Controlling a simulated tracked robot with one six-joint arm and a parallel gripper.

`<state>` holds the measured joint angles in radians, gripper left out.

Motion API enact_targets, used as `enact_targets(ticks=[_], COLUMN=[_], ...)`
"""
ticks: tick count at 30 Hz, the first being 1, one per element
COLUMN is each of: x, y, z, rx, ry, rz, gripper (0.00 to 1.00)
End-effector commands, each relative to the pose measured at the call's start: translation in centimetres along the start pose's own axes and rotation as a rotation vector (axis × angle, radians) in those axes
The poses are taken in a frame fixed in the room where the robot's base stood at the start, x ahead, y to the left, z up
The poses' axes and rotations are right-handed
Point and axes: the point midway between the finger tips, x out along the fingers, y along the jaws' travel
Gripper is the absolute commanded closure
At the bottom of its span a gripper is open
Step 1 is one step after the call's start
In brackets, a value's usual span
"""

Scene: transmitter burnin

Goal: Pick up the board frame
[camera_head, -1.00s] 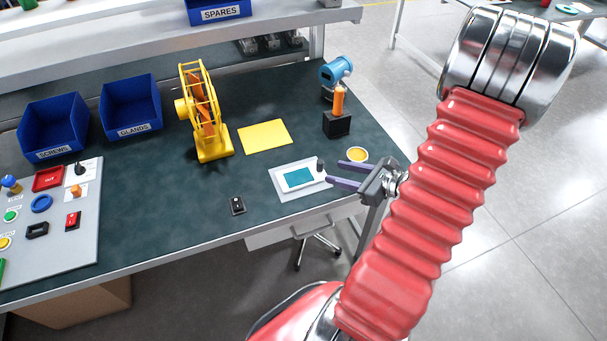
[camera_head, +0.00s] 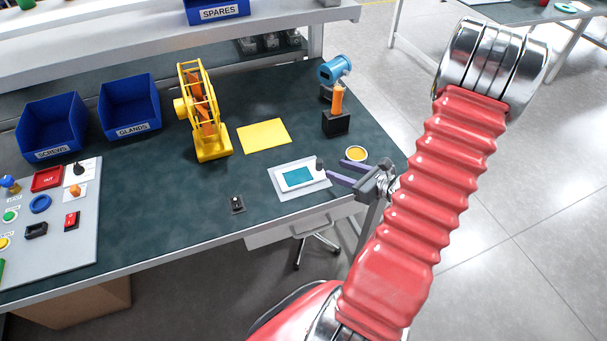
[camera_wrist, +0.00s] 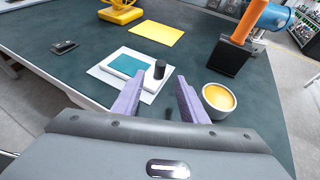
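What looks like the board frame (camera_head: 297,178) is a white block with a teal face and an upright black knob at its right end. It lies on a pale pad (camera_head: 284,195) near the bench's front edge. In the wrist view the frame (camera_wrist: 126,66) is ahead and left of the fingers, with its black knob (camera_wrist: 160,69) nearest them. My gripper (camera_head: 335,171) is open and empty, just right of the frame. In the wrist view its two purple fingers (camera_wrist: 158,97) are spread apart, with bench top between them.
A yellow-filled round cup (camera_head: 356,154) stands close beside my gripper; it also shows right of the fingers (camera_wrist: 219,98). Behind are a black block with an orange handle (camera_head: 337,122), a yellow sheet (camera_head: 264,136) and a yellow stand (camera_head: 213,150). A small black switch (camera_head: 237,204) lies left.

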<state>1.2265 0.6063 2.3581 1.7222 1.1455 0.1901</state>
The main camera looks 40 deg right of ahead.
Motion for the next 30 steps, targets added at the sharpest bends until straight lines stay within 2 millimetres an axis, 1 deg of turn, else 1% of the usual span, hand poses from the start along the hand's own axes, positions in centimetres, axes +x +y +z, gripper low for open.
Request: enact_targets(ticks=[1,3,9,13,23,26,30], x=[0.8,1.6,3.9,4.5,4.6,5.2,6.7], y=[0.1,0.2,0.1,0.1,0.1,0.1,0.1], z=[0.0,0.0,0.0,0.0,0.0,0.1,0.2], rx=[-0.001,-0.001,-0.001,0.000,-0.001,-0.001,-0.002], ry=[0.000,0.001,0.001,0.001,0.001,0.001,0.001], rz=[0.004,0.004,0.003,0.001,0.001,0.002,0.004], gripper=[0.61,0.61,0.61,0.61,0.61,0.61,0.61])
